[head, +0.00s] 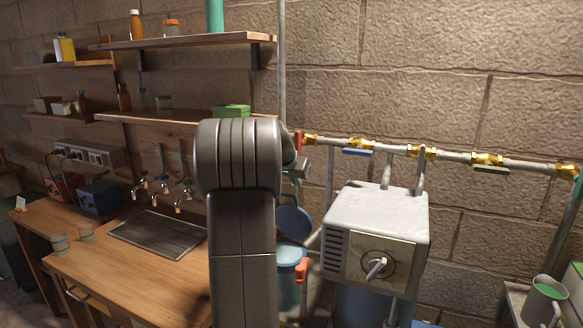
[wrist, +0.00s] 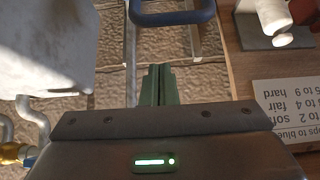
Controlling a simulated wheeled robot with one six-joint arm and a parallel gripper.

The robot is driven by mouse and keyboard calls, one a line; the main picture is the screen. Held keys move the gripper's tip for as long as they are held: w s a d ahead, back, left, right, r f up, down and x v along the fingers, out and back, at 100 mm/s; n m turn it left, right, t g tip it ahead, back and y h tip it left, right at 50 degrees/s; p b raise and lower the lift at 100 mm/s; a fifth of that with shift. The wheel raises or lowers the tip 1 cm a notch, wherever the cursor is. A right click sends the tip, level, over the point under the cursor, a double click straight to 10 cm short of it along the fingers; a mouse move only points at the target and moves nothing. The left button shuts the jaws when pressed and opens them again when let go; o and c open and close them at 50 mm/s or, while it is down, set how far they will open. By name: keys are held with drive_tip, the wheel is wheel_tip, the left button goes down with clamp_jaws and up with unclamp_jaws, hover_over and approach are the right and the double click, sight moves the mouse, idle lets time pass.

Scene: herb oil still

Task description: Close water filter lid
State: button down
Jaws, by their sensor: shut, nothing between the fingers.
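The water filter looks like the pale blue canister (head: 289,285), partly hidden behind my arm in the head view. A dark blue round lid (head: 294,221) stands raised above and behind its rim, so it looks open. In the wrist view a blue rounded edge (wrist: 172,14), probably the lid or rim, crosses the top, beyond my fingertips. My gripper (wrist: 160,72) is shut and empty, its greenish fingers pressed together and apart from that blue edge.
A white box with a knob (head: 376,235) stands right of the filter. A pipe with brass fittings (head: 425,152) runs along the brick wall. A wooden counter with a sink (head: 158,234) is on the left. A printed card (wrist: 287,108) lies at right in the wrist view.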

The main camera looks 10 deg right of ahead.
drive_tip(key=s, duration=0.1)
drive_tip(key=s+a, duration=0.2)
drive_tip(key=shift+f, duration=0.25)
drive_tip(key=shift+a+f, duration=0.1)
drive_tip(key=shift+f, duration=0.15)
drive_tip(key=shift+s, duration=0.1)
drive_tip(key=shift+s+f, duration=0.1)
drive_tip(key=shift+f, duration=0.05)
